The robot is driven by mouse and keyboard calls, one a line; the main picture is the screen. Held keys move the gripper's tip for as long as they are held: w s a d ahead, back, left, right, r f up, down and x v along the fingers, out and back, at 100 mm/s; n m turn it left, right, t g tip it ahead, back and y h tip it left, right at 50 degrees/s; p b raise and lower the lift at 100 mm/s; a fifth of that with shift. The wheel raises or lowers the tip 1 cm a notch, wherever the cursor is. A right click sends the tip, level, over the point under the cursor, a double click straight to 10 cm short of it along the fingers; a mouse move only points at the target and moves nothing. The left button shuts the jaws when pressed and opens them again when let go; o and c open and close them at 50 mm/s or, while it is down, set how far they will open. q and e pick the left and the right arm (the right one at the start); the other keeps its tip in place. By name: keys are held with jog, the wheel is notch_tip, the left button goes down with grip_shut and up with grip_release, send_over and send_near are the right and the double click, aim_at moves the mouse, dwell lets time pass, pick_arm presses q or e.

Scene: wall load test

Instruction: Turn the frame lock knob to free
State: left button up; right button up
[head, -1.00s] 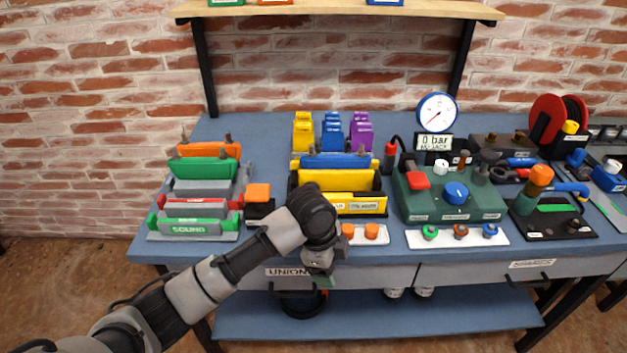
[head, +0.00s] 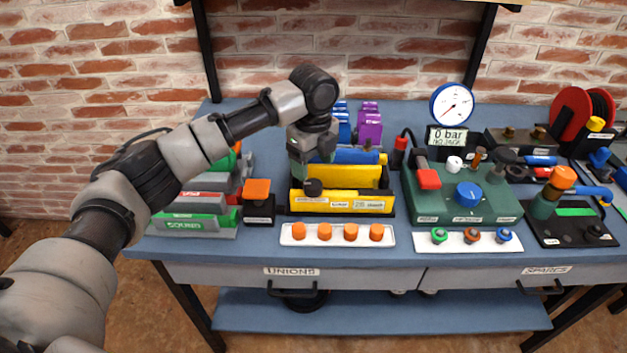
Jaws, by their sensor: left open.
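My left gripper (head: 309,172) points down over the left part of the yellow frame (head: 345,203), and it is open. A round black knob (head: 313,187) shows at the front left of this frame, right under the gripper. It looks like the frame lock knob, but I cannot read its label or setting. Whether the fingers touch it or stand around it is not clear. The gripper and wrist hide the left of the yellow and blue pieces behind. My right gripper is out of view.
A white strip with several orange knobs (head: 338,235) lies in front. A black block with an orange top (head: 257,192) stands left. The green pump unit (head: 440,205) with a blue dial (head: 468,194) stands right. The gauge (head: 452,104) is behind it.

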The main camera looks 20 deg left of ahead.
aim_at(313, 183)
pick_arm(q)
notch_tip(313, 183, down, 6)
jog(key=shift+r, duration=0.1)
jog(key=c, duration=0.9)
jog(key=shift+r+p, duration=0.15)
jog(key=shift+p, duration=0.4)
jog(key=n+p, duration=1)
jog(key=p, duration=0.3)
jog(key=shift+r+p, duration=0.1)
jog(key=shift+p, duration=0.25)
jog(key=n+p, duration=0.3)
jog(key=n, duration=0.1)
jog(key=shift+n+p, duration=0.3)
jog(key=shift+f+n+p, duration=0.2)
jog(key=shift+n+p, duration=0.7)
jog(key=shift+n, duration=0.6)
